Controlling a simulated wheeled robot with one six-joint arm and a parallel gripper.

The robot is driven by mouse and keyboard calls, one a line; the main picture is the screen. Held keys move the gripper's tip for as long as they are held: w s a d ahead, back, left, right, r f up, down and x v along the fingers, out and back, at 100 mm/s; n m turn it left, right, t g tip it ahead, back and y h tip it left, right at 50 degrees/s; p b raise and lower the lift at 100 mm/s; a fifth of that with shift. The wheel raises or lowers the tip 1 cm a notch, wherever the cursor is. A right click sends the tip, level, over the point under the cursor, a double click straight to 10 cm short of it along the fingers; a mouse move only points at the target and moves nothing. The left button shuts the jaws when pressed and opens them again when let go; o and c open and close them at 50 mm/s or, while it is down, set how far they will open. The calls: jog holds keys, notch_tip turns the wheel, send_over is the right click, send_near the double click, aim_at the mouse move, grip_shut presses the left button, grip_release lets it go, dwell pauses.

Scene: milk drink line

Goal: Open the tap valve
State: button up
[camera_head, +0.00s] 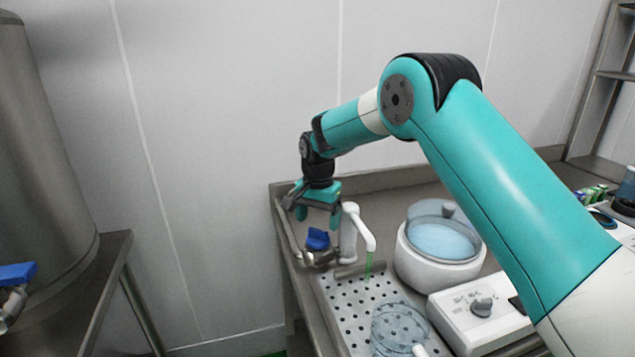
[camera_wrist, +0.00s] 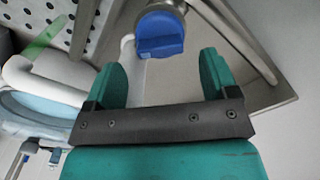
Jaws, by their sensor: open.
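The tap valve has a blue handle (camera_head: 317,239) on a metal body at the back left of the steel counter. A white tap spout (camera_head: 356,226) stands just to its right. My gripper (camera_head: 318,214) is above and close to the blue handle, pointing down. In the wrist view the blue handle (camera_wrist: 160,36) lies ahead of my open gripper (camera_wrist: 165,72), between the lines of its two teal fingers but beyond their tips. The fingers look apart from the handle, and nothing is between them.
A perforated drain tray (camera_head: 345,308) holds a clear container (camera_head: 398,328) below the spout. A white pot with a bluish lid (camera_head: 440,265) and a white control box with a knob (camera_head: 480,312) stand to the right. The wall is close behind. A large steel tank (camera_head: 40,150) stands at left.

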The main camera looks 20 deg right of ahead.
aim_at(318, 230)
notch_tip(318, 230, up, 14)
jog(key=b, duration=0.1)
jog(key=shift+r, duration=0.1)
jog(key=s+a+f+t+h+p, duration=0.2)
jog(key=s+a+t+h, duration=0.1)
jog(key=s+a, duration=0.2)
jog(key=p+x, duration=0.1)
jog(key=x, duration=0.7)
jog(key=p+x, duration=0.1)
jog(key=x, duration=0.8)
jog(key=shift+w+d+r+p, duration=0.15)
jog(key=shift+w+d+p, duration=0.1)
jog(key=shift+p, duration=0.05)
jog(key=c, duration=0.9)
